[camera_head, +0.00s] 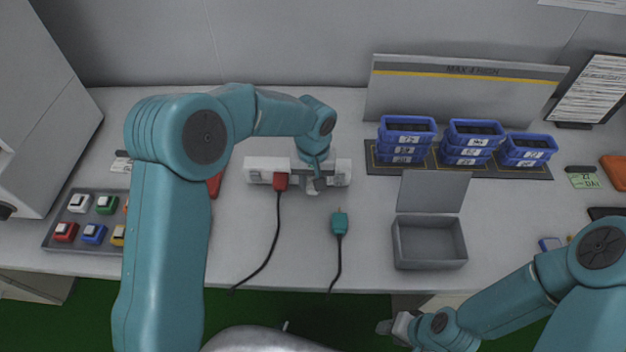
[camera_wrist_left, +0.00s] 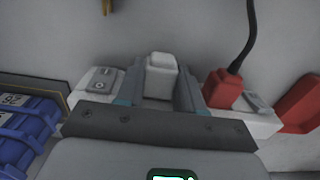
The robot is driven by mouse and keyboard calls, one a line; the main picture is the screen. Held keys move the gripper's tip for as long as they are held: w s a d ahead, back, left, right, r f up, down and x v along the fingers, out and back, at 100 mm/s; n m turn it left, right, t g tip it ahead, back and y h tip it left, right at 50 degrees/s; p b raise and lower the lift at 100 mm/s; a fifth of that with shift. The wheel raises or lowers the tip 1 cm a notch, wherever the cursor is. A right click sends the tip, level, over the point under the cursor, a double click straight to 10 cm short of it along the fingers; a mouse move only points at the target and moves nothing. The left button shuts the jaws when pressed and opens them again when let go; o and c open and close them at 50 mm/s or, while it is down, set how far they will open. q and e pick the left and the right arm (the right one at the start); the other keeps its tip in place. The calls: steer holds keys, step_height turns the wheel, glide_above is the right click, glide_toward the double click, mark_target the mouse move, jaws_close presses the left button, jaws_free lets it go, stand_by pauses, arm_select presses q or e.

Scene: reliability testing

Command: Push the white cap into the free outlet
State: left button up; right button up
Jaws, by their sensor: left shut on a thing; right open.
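The white power strip (camera_head: 262,163) lies across the table, and it also shows in the left wrist view (camera_wrist_left: 254,122). A red plug (camera_head: 281,181) with a black cord sits in it, and the same red plug shows in the left wrist view (camera_wrist_left: 222,90). My left gripper (camera_head: 314,184) is over the strip, to the right of the red plug. In the left wrist view its fingers are shut on the white cap (camera_wrist_left: 161,76), right at the strip. The outlet under the cap is hidden. My right gripper (camera_head: 393,326) is open and empty, off the table's front edge.
A teal plug (camera_head: 340,222) with a cord lies in front of the strip. A grey open box (camera_head: 429,264) stands right of it. Blue bins (camera_head: 406,140) stand at the back right. A tray (camera_head: 93,220) of coloured pieces is at the left, partly behind my left arm.

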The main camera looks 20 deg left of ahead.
arm_select(q)
steer(key=shift+w+a, duration=0.15)
steer(key=shift+w, duration=0.35)
stand_by(0.7)
steer(key=o, duration=1.1)
steer(key=shift+o, duration=0.2)
